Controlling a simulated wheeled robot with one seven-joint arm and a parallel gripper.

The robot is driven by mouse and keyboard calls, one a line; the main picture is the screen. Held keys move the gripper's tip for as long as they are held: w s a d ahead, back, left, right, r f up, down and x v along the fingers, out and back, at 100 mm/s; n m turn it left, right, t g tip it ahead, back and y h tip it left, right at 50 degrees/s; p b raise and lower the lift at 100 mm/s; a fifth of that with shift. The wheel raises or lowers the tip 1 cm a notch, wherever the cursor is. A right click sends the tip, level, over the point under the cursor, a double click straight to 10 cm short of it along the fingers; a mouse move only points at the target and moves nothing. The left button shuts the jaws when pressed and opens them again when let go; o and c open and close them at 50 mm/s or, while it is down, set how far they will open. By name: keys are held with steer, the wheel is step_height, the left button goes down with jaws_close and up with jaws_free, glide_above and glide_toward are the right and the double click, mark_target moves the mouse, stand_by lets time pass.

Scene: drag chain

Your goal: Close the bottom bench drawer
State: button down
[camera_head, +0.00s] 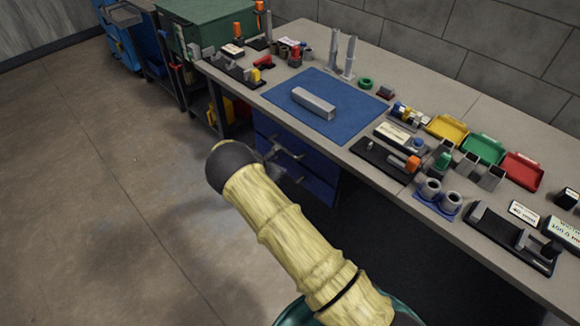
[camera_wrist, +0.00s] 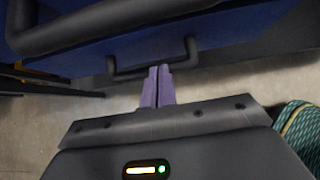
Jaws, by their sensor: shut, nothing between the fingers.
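The blue bench drawers (camera_head: 312,180) are under the workbench in the head view, partly hidden by my arm. In the wrist view a blue drawer front (camera_wrist: 225,28) crosses the top. A dark bar handle (camera_wrist: 190,52) is at the fingertips of my gripper (camera_wrist: 159,68); I cannot tell if they touch it. A second, larger-looking handle (camera_wrist: 95,22) runs across the upper left. The purple fingers are together and hold nothing. I cannot tell for sure which handle is the bottom drawer's, or how far that drawer is out.
The workbench top (camera_head: 420,85) carries a blue mat (camera_head: 350,120) with a grey bar (camera_head: 313,103), coloured bins (camera_head: 483,148) and several fixtures. A green cabinet (camera_head: 215,25) stands beyond its far end. The floor (camera_head: 90,170) to the left is clear.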

steer(key=v, duration=0.8)
steer(key=shift+s+a+r, duration=0.15)
steer(key=shift+a+r, duration=0.05)
steer(key=shift+a, duration=0.1)
